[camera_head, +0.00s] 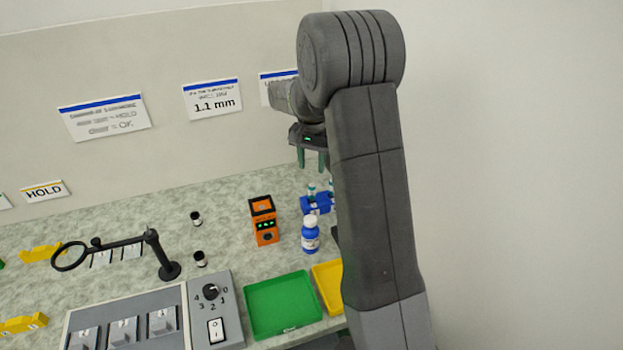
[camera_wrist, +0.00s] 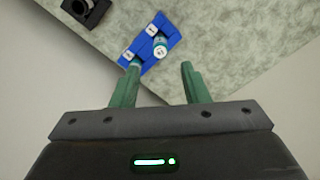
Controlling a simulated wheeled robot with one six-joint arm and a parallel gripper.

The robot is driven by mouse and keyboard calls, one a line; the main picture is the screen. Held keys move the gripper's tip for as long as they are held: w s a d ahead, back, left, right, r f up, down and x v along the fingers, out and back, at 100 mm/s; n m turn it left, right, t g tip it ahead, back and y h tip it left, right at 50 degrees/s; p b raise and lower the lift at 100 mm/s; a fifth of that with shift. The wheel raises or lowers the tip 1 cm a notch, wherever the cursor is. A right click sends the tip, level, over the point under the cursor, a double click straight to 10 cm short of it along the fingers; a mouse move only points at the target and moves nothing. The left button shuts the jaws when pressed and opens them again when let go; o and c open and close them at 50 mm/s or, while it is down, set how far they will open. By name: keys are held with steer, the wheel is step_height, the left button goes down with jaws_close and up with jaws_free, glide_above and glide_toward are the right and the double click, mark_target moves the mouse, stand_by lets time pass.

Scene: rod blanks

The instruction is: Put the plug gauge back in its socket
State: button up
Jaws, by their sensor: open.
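The blue holder block (camera_head: 316,206) stands at the right end of the bench, and it also shows in the wrist view (camera_wrist: 171,33). It carries two white label patches. A teal plug gauge with a white marked end (camera_wrist: 160,49) is at the block's near edge. A second teal piece (camera_wrist: 136,62) shows beside my left finger, partly hidden by it. In the head view two small teal-and-white tops (camera_head: 311,189) rise from the block. My gripper (camera_head: 312,163) is open above the block, its fingers (camera_wrist: 160,72) apart with nothing visibly held between them. Whether a socket is empty is unclear.
A blue bottle (camera_head: 310,238) and an orange device (camera_head: 264,222) stand close to the block. Green (camera_head: 283,304) and yellow (camera_head: 328,286) trays lie in front. A magnifier stand (camera_head: 168,269) and dial panel (camera_head: 213,310) are further left. A dark piece (camera_wrist: 86,9) shows top left.

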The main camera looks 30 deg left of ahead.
mark_target(311, 185)
steer(key=shift+r, duration=1.65)
step_height(311, 185, down, 13)
steer(key=shift+r, duration=0.1)
step_height(311, 185, up, 3)
steer(key=shift+r, duration=0.75)
